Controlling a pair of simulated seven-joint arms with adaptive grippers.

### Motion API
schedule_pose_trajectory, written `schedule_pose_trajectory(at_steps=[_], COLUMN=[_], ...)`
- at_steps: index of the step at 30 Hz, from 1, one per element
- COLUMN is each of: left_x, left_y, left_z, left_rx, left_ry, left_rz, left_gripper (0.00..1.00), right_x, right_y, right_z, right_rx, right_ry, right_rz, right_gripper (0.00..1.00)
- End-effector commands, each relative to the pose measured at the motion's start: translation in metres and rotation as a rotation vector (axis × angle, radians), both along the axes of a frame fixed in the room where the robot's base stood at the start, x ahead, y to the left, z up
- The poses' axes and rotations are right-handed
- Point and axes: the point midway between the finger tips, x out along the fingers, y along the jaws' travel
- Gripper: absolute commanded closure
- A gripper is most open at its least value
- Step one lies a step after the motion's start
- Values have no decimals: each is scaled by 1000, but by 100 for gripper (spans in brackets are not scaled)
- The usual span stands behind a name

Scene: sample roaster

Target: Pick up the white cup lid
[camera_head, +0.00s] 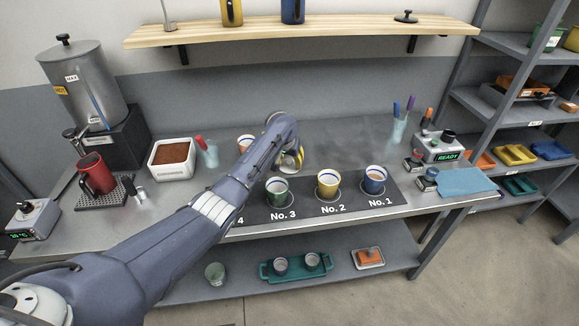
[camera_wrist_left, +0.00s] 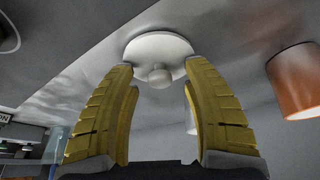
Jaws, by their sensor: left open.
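The white cup lid (camera_wrist_left: 150,46), a round disc with a small knob, shows at the top middle of the left wrist view, flat against the grey counter. My left gripper (camera_head: 293,160) is low over the back of the counter in the head view. Its yellow fingers (camera_wrist_left: 160,92) are open, one on each side of the lid's knob in the wrist view. Whether they touch the lid I cannot tell. In the head view my arm and gripper hide the lid. My right gripper is not in view.
An orange-brown cup (camera_wrist_left: 296,82) stands close beside the lid in the wrist view. A pen holder (camera_head: 399,131) stands to the right.

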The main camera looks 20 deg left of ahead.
Motion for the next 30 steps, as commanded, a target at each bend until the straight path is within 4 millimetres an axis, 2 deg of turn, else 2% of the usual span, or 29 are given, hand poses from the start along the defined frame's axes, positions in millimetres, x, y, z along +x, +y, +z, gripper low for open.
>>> schedule_pose_trajectory(at_steps=[8, 9, 22, 30], left_x=[1, 1, 1, 1], left_y=[0, 0, 0, 0], left_z=[-2, -2, -2, -2], left_rx=[1, 0, 0, 0], left_ry=[0, 0, 0, 0], left_rz=[0, 0, 0, 0], left_gripper=[51, 49, 99, 100], right_x=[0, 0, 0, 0], right_y=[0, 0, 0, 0], right_z=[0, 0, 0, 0], right_rx=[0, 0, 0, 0], right_ry=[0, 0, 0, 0], right_rz=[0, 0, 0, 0], right_gripper=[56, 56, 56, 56])
